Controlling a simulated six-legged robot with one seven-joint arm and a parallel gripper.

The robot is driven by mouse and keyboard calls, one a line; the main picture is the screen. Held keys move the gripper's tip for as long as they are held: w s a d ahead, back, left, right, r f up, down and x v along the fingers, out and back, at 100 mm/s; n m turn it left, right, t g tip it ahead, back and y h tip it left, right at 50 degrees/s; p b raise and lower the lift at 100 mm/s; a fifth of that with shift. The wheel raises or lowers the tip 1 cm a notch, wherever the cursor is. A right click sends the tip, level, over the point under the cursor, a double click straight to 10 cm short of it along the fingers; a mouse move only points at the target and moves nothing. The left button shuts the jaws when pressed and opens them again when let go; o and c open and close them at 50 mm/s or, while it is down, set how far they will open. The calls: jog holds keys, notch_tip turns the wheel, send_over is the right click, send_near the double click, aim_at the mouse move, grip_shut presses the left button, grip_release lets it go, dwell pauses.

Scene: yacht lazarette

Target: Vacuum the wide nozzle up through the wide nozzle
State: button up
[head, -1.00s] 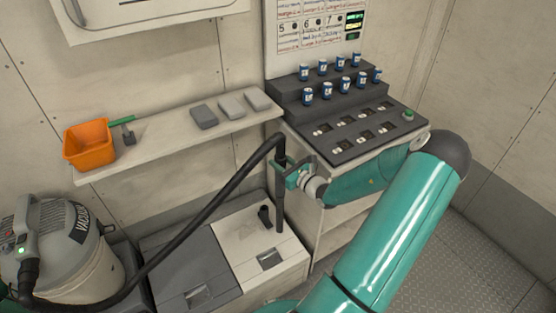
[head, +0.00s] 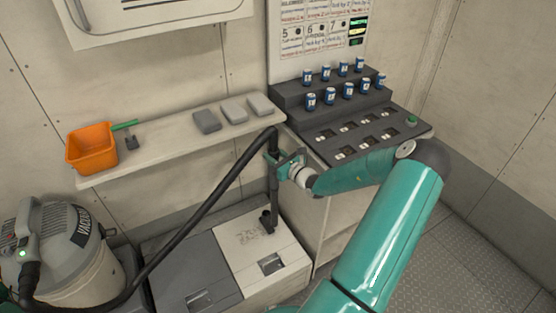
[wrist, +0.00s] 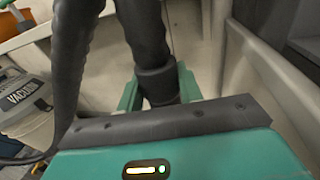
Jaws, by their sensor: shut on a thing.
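My gripper (head: 285,163) is shut on the black vacuum wand (head: 273,190), which stands nearly upright over the pale locker lid (head: 285,242). In the wrist view the dark wand (wrist: 155,72) runs between the green fingers (wrist: 158,92). The dark wide nozzle (head: 267,222) is at the wand's lower end on the lid. I cannot tell whether it is fixed to the wand or only touching. A black hose (head: 200,212) runs from the wand down to the grey vacuum (head: 65,250) at the left, whose green light is lit.
Faint dark specks (head: 248,238) lie on the lid left of the nozzle. A shelf (head: 165,155) above holds an orange bin (head: 91,149), a green-handled brush (head: 128,134) and grey blocks (head: 234,111). A dark console (head: 355,140) with several blue cans stands at the right.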

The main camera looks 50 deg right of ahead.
jog(key=w+d, duration=0.2)
jog(key=w, duration=0.6)
jog(key=shift+w+d, duration=0.15)
jog(key=shift+d, duration=0.2)
jog(key=shift+f, duration=2.15)
dwell(2.3)
jog(key=shift+a, duration=1.05)
jog(key=shift+w+a, duration=0.15)
jog(key=shift+a, duration=0.8)
dwell(0.4)
